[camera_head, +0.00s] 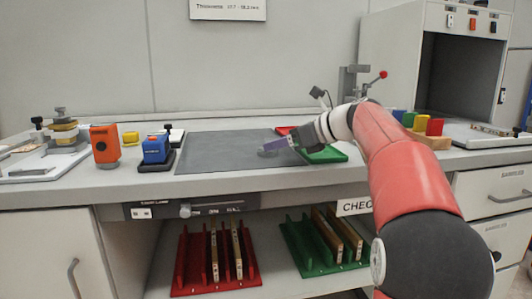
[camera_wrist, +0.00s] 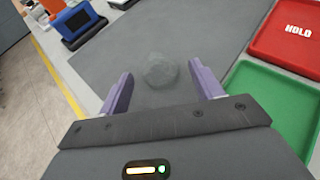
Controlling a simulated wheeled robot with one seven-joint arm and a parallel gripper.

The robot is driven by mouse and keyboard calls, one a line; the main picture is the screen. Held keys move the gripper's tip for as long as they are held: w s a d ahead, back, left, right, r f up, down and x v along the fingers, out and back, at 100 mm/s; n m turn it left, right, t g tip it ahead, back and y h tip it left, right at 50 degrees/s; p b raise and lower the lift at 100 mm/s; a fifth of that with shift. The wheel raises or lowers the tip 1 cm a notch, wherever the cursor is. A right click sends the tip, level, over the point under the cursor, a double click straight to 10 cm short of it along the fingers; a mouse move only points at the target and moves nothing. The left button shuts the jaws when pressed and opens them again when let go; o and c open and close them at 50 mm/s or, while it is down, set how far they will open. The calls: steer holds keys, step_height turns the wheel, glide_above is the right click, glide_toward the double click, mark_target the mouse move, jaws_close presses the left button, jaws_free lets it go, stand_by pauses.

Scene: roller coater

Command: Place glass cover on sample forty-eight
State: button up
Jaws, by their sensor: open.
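My gripper (camera_head: 278,147) is open, with its purple fingers low over the dark grey mat. In the wrist view, the gap between its fingertips (camera_wrist: 160,84) frames a small grey, rounded, faceted lump (camera_wrist: 161,69). The lump rests on the mat, apart from both fingers as far as I can see. In the head view it shows as a grey shape (camera_head: 268,153) just left of the fingertips. I cannot tell whether it is the sample or the cover. No clear glass cover and no label reading forty-eight can be made out.
The grey mat (camera_head: 215,160) is otherwise clear. A green tray (camera_head: 325,155) and a red HOLD tray (camera_wrist: 290,35) lie right of it. A blue device (camera_head: 155,150) and an orange device (camera_head: 104,145) stand left. Red (camera_head: 200,285) and green racks are below the bench.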

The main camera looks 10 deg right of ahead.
steer(key=x, duration=0.4)
steer(key=shift+w+a, duration=0.1)
steer(key=shift+a, duration=0.2)
steer(key=shift+c, duration=0.2)
steer(key=c, duration=1)
